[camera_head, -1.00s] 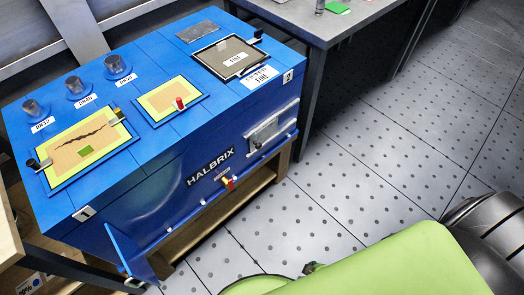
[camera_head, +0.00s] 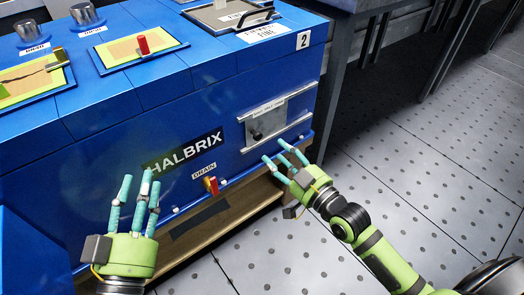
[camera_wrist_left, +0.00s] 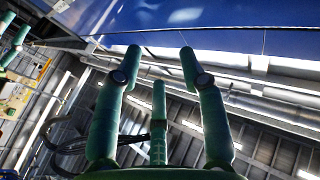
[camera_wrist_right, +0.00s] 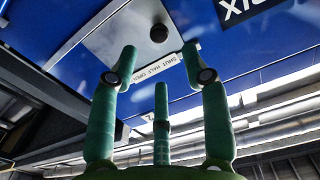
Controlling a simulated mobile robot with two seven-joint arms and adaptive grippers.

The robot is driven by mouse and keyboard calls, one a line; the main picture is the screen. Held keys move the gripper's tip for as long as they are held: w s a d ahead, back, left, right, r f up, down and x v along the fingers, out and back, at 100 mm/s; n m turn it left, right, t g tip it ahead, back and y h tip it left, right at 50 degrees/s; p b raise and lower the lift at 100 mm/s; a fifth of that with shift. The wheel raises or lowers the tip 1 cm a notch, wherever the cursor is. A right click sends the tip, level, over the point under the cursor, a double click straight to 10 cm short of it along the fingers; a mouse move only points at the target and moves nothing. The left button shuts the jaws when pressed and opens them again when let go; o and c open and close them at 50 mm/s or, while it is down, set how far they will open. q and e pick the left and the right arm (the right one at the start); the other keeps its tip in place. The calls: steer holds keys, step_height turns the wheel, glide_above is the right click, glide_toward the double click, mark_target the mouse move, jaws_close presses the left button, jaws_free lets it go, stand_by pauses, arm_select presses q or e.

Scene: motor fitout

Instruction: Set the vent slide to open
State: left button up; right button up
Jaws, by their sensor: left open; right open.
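The vent slide is a grey metal plate (camera_head: 276,122) with a dark round knob (camera_head: 257,135), set between rails on the blue cabinet's front face. A label strip above it reads "SHUT HALF OPEN" in the right wrist view (camera_wrist_right: 158,68). The knob also shows there (camera_wrist_right: 158,33), beyond the fingers. In the head view the knob sits toward the left end of the plate. My right gripper (camera_head: 283,158) is open and empty, just below the vent slide and apart from the knob.
A red drain handle (camera_head: 211,185) sticks out low on the blue cabinet (camera_head: 110,130), between my grippers. A tray with a black handle (camera_head: 232,15) and a red knob (camera_head: 142,45) are on top. Perforated floor at the right is clear.

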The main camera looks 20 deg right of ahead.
mark_target(259, 136)
steer(key=b+x, duration=0.1)
steer(key=x, duration=0.5)
steer(key=shift+w+b, duration=0.25)
steer(key=shift+b, duration=0.05)
arm_select(q)
steer(key=s+d+r+m+t+h, duration=0.1)
steer(key=s+r+t+h, duration=0.3)
steer(key=r, duration=0.5)
steer(key=shift+s+d+m+t+h, duration=0.2)
steer(key=shift+s+m+t+h, duration=0.2)
steer(key=shift+s+m+h, duration=0.6)
arm_select(e)
steer(key=shift+w+a, duration=0.15)
steer(key=shift+w, duration=0.05)
arm_select(q)
steer(key=shift+s+r+n, duration=0.1)
steer(key=shift+s+n, duration=0.1)
steer(key=shift+n, duration=0.1)
arm_select(e)
steer(key=shift+r, duration=0.15)
jaws_close()
